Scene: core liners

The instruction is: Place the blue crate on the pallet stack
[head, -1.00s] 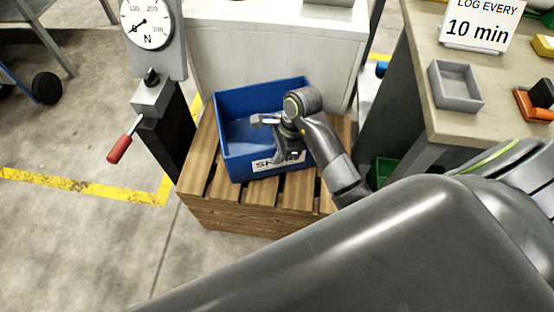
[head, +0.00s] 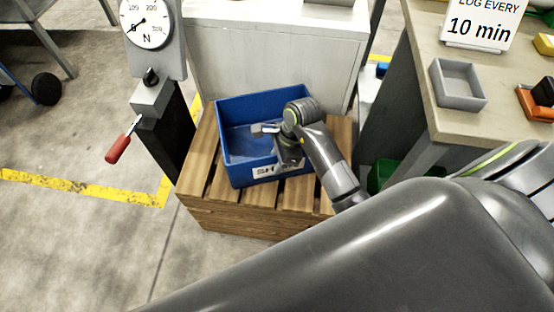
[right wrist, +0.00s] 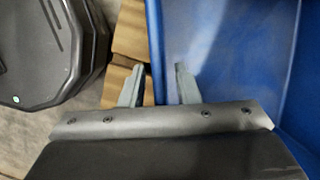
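The blue crate (head: 240,157) sits on the slatted wooden pallet stack (head: 225,215), its open top facing up. A white label on its near wall is partly hidden by my right gripper (head: 283,155). That gripper is at the crate's near wall, toward its right part. In the right wrist view the two fingers (right wrist: 158,80) stand apart on either side of the blue crate's wall (right wrist: 156,45), with gaps showing beside it. My left gripper is not in view.
A force gauge post (head: 160,100) with a red-handled lever (head: 118,149) stands left of the pallet. A pale cabinet (head: 270,60) is behind it. A workbench (head: 450,115) with a grey tray (head: 458,84) stands right. A green bin (head: 381,175) sits below it.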

